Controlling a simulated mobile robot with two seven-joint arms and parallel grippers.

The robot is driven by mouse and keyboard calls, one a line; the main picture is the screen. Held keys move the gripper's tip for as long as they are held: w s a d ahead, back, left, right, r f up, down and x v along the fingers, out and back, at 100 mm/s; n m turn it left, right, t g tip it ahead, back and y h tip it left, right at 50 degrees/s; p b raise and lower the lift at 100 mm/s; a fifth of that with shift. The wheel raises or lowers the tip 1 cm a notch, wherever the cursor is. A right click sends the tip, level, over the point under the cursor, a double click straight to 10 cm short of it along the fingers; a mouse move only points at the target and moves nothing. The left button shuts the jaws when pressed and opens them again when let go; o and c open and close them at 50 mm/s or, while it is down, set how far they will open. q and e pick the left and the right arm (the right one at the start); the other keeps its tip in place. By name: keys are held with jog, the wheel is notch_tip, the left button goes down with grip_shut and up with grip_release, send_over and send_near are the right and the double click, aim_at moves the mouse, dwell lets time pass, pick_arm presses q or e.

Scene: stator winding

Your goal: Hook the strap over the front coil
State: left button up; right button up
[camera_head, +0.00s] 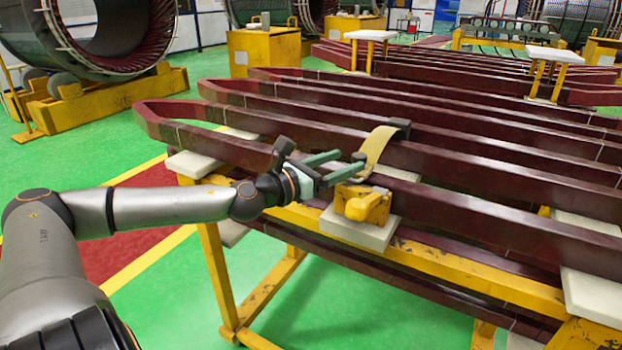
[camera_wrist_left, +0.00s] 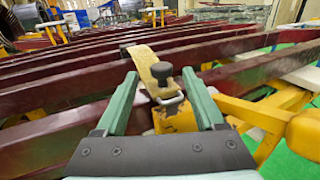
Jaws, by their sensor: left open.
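The tan strap (camera_head: 374,150) rises from a yellow ratchet block (camera_head: 363,205) and lies across a dark red bar, with a dark piece (camera_head: 398,127) at its far end. The strap also shows in the wrist view (camera_wrist_left: 143,62), with a black knob (camera_wrist_left: 162,72) and a metal loop at its near end. The front coil (camera_head: 480,215) is the nearest long dark red bar. My left gripper (camera_head: 350,162) is open, just left of the strap. In the wrist view its green fingers (camera_wrist_left: 159,78) stand either side of the knob; I cannot tell whether they touch it.
A yellow frame (camera_head: 480,277) carries several parallel coils on white pads (camera_head: 360,228). More coils lie behind. A large stator ring (camera_head: 95,40) stands at the back left, with a yellow box (camera_head: 262,48) beyond. Green floor is open at the left.

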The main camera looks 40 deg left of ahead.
pick_arm(q)
jog(key=shift+s+d+r+p, duration=0.15)
jog(key=shift+s+d+p, duration=0.1)
jog(key=shift+p, duration=0.15)
jog(key=s+a+p, duration=0.1)
jog(key=s+p, duration=0.5)
jog(key=s, duration=0.1)
jog(key=shift+a, duration=0.15)
jog(key=shift+f, duration=0.2)
dwell(0.9)
